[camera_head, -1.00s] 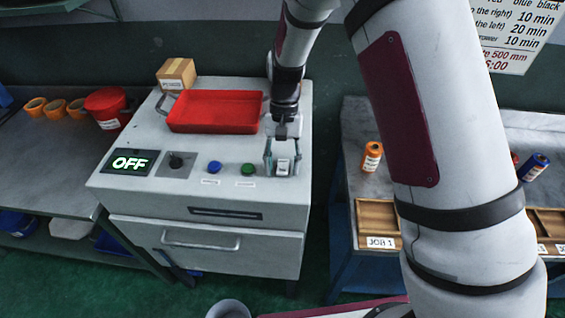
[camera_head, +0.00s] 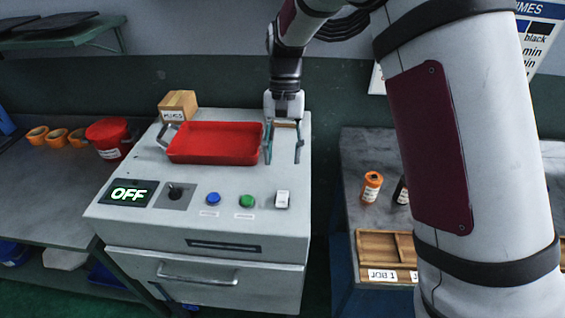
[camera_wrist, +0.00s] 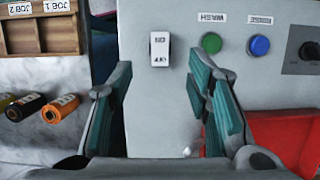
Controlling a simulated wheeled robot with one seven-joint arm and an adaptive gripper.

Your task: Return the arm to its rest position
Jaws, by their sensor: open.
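My gripper (camera_head: 283,148) is open and empty in the head view. It hangs above the top of the light grey machine (camera_head: 140,215), just right of the red tray (camera_head: 215,143). In the wrist view the two teal-padded fingers (camera_wrist: 172,112) stand apart with only the machine's top between them. A white rocker switch (camera_head: 282,199) is in front of the fingers and clear of them; it also shows in the wrist view (camera_wrist: 159,49). My arm comes down from the top right of the head view and hides part of the right bench.
The machine carries a lit OFF display (camera_head: 128,192), a dark knob (camera_head: 175,190), a blue button (camera_head: 213,198), a green button (camera_head: 247,200) and a cardboard box (camera_head: 178,104). A red bucket (camera_head: 110,137) stands left. An orange canister (camera_head: 371,186) and wooden tray (camera_head: 372,242) are right.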

